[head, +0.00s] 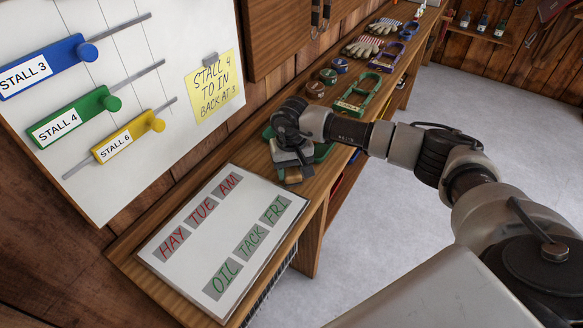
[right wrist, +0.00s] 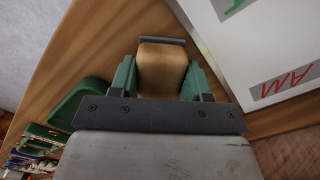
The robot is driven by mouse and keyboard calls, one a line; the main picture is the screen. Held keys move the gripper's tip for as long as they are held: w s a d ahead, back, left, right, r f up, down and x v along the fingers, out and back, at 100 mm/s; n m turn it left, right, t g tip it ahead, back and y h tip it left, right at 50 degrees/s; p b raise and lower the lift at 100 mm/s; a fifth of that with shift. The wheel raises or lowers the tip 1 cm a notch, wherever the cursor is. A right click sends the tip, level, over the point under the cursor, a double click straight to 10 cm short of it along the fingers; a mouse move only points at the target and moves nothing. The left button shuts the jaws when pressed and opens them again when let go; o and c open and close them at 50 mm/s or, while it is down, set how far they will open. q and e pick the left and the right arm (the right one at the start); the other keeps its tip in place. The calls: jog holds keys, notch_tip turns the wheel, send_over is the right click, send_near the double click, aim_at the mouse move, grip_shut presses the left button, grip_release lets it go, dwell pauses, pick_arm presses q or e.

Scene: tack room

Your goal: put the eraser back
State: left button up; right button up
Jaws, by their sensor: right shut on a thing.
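The eraser (right wrist: 162,68) looks like a light wooden block with a dark strip at its far end. In the right wrist view it sits between the jaws of my right gripper (right wrist: 160,78), which are shut on it. Green pieces flank the block; I cannot tell whether they belong to the jaws. In the head view my right gripper (head: 291,168) points down over the wooden shelf, just beyond the small whiteboard (head: 205,232), and mostly hides the eraser. A green object (head: 323,151) shows behind the gripper. I cannot tell whether the eraser touches the shelf. My left gripper is out of view.
The small whiteboard lies on the near shelf with red and green word labels. A stall board (head: 110,75) with coloured sliders and a yellow note (head: 213,90) hangs at left. A green tray (head: 358,93), tins and gloves (head: 363,46) line the shelf farther along.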

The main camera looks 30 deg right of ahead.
aim_at(291, 168)
jog(key=shift+f, duration=0.1)
jog(key=o, duration=1.1)
jog(key=shift+r, duration=0.2)
jog(key=shift+w+r, duration=0.1)
jog(key=shift+r, duration=0.25)
notch_tip(291, 168, up, 11)
jog(key=shift+r, duration=0.15)
